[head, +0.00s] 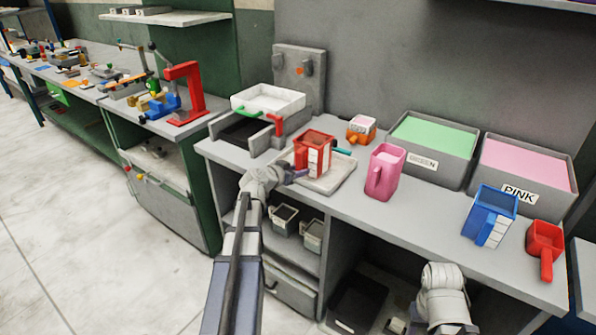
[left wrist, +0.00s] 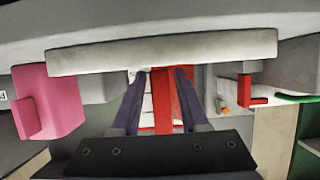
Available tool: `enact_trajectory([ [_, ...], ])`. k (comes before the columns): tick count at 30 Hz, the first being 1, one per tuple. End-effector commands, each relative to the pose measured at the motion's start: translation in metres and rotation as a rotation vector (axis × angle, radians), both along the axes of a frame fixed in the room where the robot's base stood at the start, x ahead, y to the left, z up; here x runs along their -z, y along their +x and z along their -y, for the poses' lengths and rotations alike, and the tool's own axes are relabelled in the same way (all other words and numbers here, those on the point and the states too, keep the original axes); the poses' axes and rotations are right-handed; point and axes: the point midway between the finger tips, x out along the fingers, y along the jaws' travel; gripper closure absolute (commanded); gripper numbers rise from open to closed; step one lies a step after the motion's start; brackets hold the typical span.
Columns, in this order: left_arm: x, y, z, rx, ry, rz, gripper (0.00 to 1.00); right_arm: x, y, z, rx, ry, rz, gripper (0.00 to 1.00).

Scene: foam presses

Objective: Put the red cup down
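The red cup (head: 314,150), with white markings on its side, is upright over the grey plate (head: 338,182) on the bench. I cannot tell whether its base touches the plate. My left gripper (head: 297,174) is at the cup's near left side. In the left wrist view the dark fingers of my left gripper (left wrist: 162,82) lie on either side of a red upright part of the red cup (left wrist: 162,112) and look closed on it. The fingers hide part of the cup. My right arm shows at the lower right, but its gripper fingers do not show.
A pink jug (head: 384,172) stands close right of the plate. A blue jug (head: 490,214) and a smaller red cup (head: 545,243) stand farther right. Bins with green (head: 436,168) and pink (head: 540,195) contents line the back. A white tray (head: 268,100) sits on a press at left.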

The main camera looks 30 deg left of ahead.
Motion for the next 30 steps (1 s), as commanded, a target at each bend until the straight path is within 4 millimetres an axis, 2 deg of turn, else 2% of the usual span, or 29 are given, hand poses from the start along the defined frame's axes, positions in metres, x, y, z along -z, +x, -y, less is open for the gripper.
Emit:
enact_trajectory([
  [1,0.0,0.0,0.0,0.0,0.0,0.0,0.49,0.0,0.0,0.0,0.0,0.0,0.0,0.5],
  [3,0.0,0.0,0.0,0.0,0.0,0.0,0.43,0.0,0.0,0.0,0.0,0.0,0.0,0.5],
  [13,-0.006,-0.001,0.0,0.0,0.0,0.0,0.43,-0.006,0.0,0.0,0.0,0.0,0.0,0.5],
  [24,-0.035,-0.07,-0.004,-0.002,0.0,0.0,0.43,-0.035,0.0,0.0,0.0,0.0,0.0,0.5],
  [30,-0.045,-0.098,-0.007,-0.003,-0.001,0.0,0.43,-0.045,0.0,0.0,0.001,0.0,0.0,0.5],
])
